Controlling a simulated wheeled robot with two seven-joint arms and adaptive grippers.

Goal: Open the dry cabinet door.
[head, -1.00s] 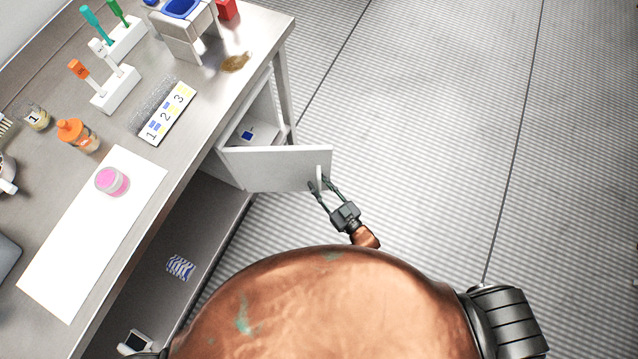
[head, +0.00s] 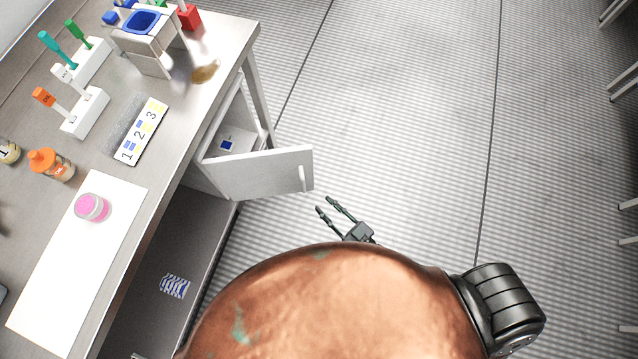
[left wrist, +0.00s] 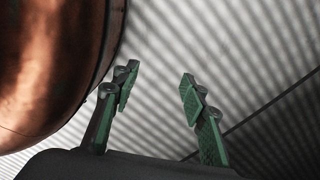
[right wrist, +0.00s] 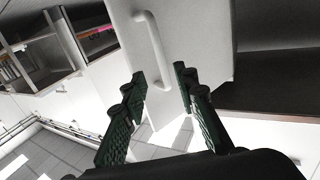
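The dry cabinet door (head: 262,172) is a white panel under the table, swung partly open, with part of the interior (head: 228,143) showing behind it. Its white handle (head: 302,178) is near the door's free edge. In the right wrist view the door (right wrist: 193,50) and its curved handle (right wrist: 154,52) are ahead of the fingers. My right gripper (head: 329,204) is open and empty, a little apart from the handle. My left gripper (left wrist: 156,90) is open and empty over the floor in the left wrist view. It does not show in the head view.
The steel table (head: 110,185) holds a pink-lidded jar (head: 92,207), an orange-capped bottle (head: 50,164), a number card (head: 140,132), tool racks (head: 85,112) and a blue-topped stand (head: 150,40). The floor (head: 400,130) right of the door is clear. White legs stand at the far right.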

